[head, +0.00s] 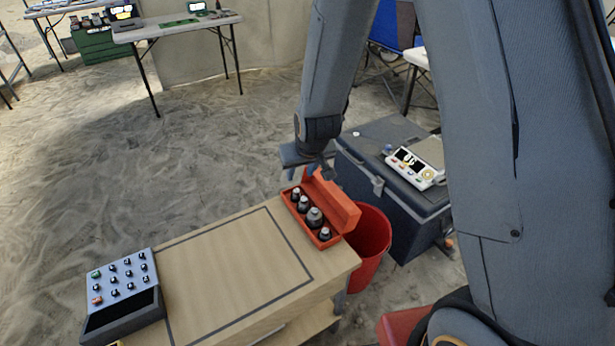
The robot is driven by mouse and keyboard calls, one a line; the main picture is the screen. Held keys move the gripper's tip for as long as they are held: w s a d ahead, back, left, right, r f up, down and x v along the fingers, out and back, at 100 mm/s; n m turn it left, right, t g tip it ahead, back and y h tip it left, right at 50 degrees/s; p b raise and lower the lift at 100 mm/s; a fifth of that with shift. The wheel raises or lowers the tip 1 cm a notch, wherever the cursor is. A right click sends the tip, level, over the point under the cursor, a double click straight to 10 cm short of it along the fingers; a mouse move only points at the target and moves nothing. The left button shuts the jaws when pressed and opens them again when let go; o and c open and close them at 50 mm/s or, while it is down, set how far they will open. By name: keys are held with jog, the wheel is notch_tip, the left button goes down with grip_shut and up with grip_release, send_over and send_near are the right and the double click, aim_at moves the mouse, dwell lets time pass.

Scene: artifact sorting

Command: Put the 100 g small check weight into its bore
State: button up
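An orange-red weight case (294,208) stands with its lid (331,199) open at the far right corner of the wooden table (215,275). Several grey, knobbed weights sit in a row in the case: a small one at the far end (296,194), a middle pair with the largest (314,217), and a small one at the near end (324,234). No marks are readable, so I cannot tell which is 100 g. The bores are hidden or too small to see. My gripper (312,172) hangs just beyond the case's far end, above it. Its fingertips are too small to judge.
A control panel with dark knobs (122,280) lies at the table's left. A red bucket (374,240) stands beside the table, right of the case. A dark chest (362,170) with a white device (414,167) stands behind. The middle of the tabletop is clear.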

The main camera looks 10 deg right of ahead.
jog(key=s+d+r+g, duration=0.1)
jog(key=s+d+r, duration=0.2)
jog(key=s, duration=0.4)
jog(key=s+d+r+m+g, duration=0.1)
jog(key=s+d+r, duration=0.3)
jog(key=s, duration=0.4)
jog(key=s+d+r+m+g+h, duration=0.1)
jog(key=s+d+r+g, duration=0.2)
jog(key=s, duration=0.4)
jog(key=shift+s+d+r, duration=0.2)
jog(key=shift+d+r, duration=0.25)
jog(key=shift+d, duration=0.5)
